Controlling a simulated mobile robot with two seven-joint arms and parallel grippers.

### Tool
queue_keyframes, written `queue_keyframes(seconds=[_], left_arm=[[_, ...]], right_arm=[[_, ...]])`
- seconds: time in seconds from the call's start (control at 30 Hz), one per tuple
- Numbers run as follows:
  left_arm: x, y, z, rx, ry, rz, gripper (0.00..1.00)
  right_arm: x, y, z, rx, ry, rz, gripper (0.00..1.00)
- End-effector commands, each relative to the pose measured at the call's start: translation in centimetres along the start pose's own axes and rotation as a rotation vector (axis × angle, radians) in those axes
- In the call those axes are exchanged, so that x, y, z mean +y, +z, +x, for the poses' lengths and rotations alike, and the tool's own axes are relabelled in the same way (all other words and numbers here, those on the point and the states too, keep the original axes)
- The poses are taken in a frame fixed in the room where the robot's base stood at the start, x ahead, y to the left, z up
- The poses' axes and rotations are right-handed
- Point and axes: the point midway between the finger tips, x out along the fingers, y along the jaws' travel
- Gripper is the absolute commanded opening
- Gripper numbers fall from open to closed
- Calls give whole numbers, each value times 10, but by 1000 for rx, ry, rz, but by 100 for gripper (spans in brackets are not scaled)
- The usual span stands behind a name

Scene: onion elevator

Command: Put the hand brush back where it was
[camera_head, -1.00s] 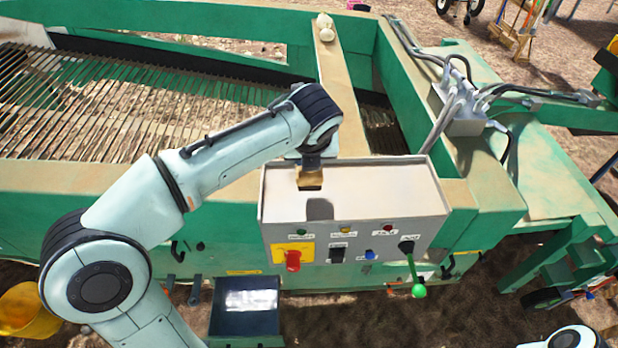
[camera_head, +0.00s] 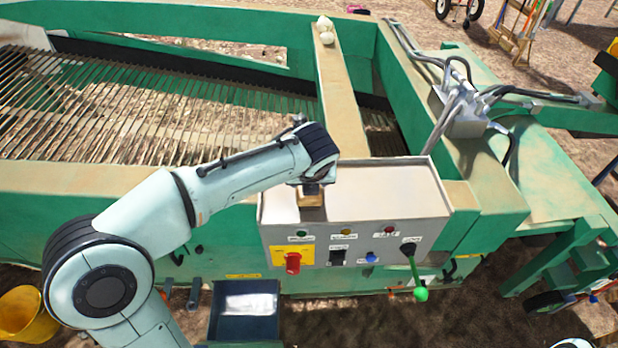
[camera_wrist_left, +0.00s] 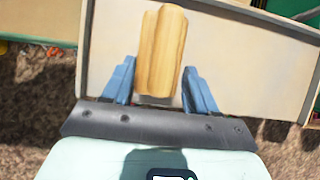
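The hand brush has a pale wooden back. In the head view, the hand brush (camera_head: 311,200) is at the left end of the top of the grey control box (camera_head: 385,180), directly under my left gripper (camera_head: 312,187). It seems to touch the box top. The bristles are hidden.
The control box's front carries a red switch (camera_head: 292,263), small buttons and a green-knobbed lever (camera_head: 420,293). Onions (camera_head: 325,30) lie on the far beam. A yellow bucket (camera_head: 25,312) stands at lower left. The right of the box top is clear.

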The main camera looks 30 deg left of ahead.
Motion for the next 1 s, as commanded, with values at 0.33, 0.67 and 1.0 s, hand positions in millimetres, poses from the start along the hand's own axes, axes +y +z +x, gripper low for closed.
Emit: queue_keyframes(seconds=[0.33, 0.67, 1.0], left_arm=[[0, 2, -4, -2, -2, 0, 58], [-1, 3, -64, -5, -5, -1, 58], [0, 2, -117, -2, -1, 0, 58]], right_arm=[[-1, -1, -1, 1, 0, 0, 48], [-6, -8, -9, 10, -3, -3, 48], [-11, -14, -16, 18, -6, -6, 48]])
